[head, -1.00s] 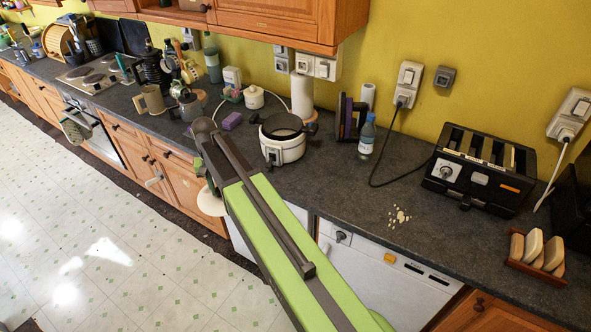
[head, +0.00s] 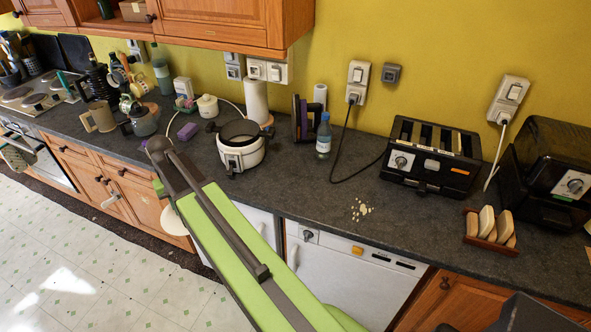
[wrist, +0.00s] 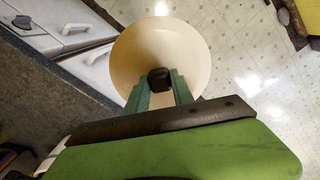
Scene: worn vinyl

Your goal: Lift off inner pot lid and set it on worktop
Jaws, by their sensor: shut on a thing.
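The lid (wrist: 135,48) is a round cream disc with a dark knob (wrist: 159,78). My gripper (wrist: 162,85) is shut on this knob, its green fingers on either side. In the head view the lid (head: 178,223) shows partly behind my green arm, apart from the worktop (head: 300,190) and out in front of its edge. In the wrist view the floor and cabinet fronts lie beyond it. The white pot (head: 240,157) stands on the worktop with its dark-rimmed top open. My fingertips are mostly hidden in the head view.
A water bottle (head: 323,136), a toaster (head: 432,155) and a toast rack (head: 490,232) stand right of the pot. Crumbs (head: 361,209) lie near the front. A purple sponge (head: 187,131) and a small white pot (head: 207,106) are left. Bare worktop lies between pot and crumbs.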

